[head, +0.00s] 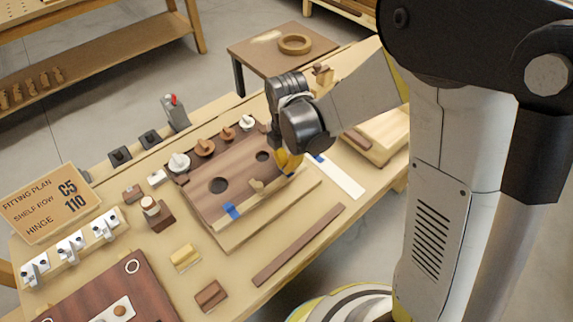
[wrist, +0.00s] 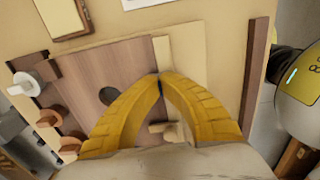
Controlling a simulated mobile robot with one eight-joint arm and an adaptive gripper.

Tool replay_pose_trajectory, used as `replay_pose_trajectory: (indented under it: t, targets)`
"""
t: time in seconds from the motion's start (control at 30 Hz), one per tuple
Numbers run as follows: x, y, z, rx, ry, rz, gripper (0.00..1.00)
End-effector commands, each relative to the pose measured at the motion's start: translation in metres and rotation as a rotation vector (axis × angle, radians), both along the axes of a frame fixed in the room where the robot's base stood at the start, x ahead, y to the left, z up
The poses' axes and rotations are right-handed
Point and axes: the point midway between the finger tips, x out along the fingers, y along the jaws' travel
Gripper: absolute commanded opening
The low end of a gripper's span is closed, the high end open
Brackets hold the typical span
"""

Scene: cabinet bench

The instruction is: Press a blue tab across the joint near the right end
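A dark wood panel (head: 217,172) with round holes lies on the bench, with a pale strip (head: 262,200) along its front edge; the joint runs between them. One blue tab (head: 232,211) lies across the joint near the left end. Another blue piece (head: 318,158) shows beside a white strip (head: 342,178) right of the panel. My gripper (head: 289,164) is over the joint near the right end, yellow fingers pointing down. In the wrist view my gripper (wrist: 160,79) has its fingertips together at the panel (wrist: 125,60) edge. A dark bluish sliver shows between them; I cannot tell whether it is a tab.
A small wooden peg piece (head: 257,187) sits at the joint's middle. Knobs (head: 180,162) line the panel's back edge. A dark batten (head: 298,246) lies in front. A stacked board (head: 376,140) stands to the right. Hinges (head: 70,245) and a sign (head: 45,204) are at left.

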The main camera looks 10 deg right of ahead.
Motion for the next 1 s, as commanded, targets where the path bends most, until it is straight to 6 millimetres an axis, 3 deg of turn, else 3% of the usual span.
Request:
replay_pose_trajectory:
  t: [1.0]
  targets:
    - [-0.0001, -0.0001, -0.0083, 0.0, 0.0, 0.0, 0.0]
